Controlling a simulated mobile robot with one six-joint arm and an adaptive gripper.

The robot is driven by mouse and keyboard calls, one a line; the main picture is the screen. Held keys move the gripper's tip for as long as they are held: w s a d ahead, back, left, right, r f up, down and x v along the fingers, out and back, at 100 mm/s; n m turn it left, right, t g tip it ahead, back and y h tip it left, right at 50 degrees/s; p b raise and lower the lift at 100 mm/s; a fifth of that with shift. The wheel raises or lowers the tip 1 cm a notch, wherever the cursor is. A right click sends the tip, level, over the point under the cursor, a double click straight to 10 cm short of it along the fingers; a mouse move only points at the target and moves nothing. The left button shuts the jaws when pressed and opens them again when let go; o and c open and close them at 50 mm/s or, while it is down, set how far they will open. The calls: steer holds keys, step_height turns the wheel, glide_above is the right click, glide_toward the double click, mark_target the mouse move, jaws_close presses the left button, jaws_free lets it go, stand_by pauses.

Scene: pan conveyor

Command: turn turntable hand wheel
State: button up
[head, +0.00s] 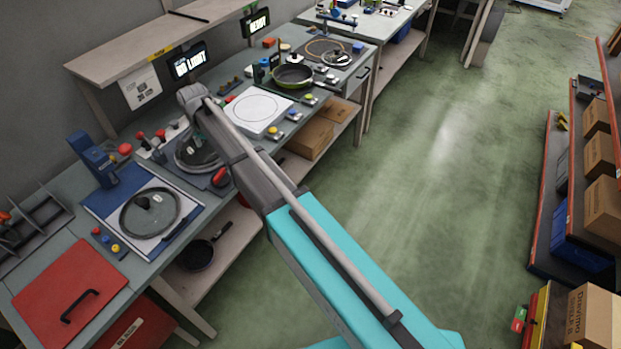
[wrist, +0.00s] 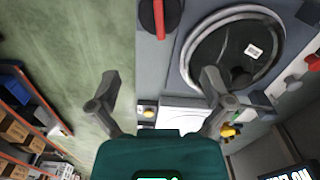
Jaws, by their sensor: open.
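A round turntable (wrist: 190,62) with a grey rim and a dark, glassy disc lies on the bench; in the head view it is partly behind my arm (head: 187,163). Beside it is a round black knob with a red bar (wrist: 160,22), cut by the top edge of the wrist view; it also shows in the head view (head: 220,177). I cannot tell for certain that this is the hand wheel. My gripper (wrist: 161,80) is open and empty, its fingers wide apart. One finger overlaps the turntable's edge in the wrist view, the other the floor. Contact is not visible. The head view mostly hides the gripper.
A glass lid on a blue-framed plate (head: 107,205) and a red lid (head: 70,285) are nearer. A white plate with a ring (head: 258,112) and a green pan (head: 293,76) are farther along. Red knobs (head: 124,149) stand behind the turntable. The green floor (head: 430,150) is clear.

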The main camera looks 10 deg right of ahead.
steer(key=s+d+f+n+b, duration=0.1)
steer(key=s+d, duration=0.3)
steer(key=d, duration=0.6)
steer(key=s+d+f+n+b, duration=0.2)
steer(key=s+d+f+b, duration=0.1)
steer(key=d, duration=0.7)
steer(key=s+d+f+n+b, duration=0.1)
steer(key=s+d+f+b, duration=0.2)
steer(key=s+d, duration=0.3)
steer(key=shift+s+d+n, duration=0.15)
steer(key=shift+d+n, duration=0.15)
steer(key=shift+d, duration=1.6)
steer(key=shift+r, duration=0.1)
steer(key=s+d+n, duration=0.1)
steer(key=s+d, duration=0.6)
steer(key=shift+s+d+n, duration=0.15)
steer(key=shift+s+n, duration=0.05)
steer(key=shift+n, duration=0.1)
steer(key=shift+c, duration=0.3)
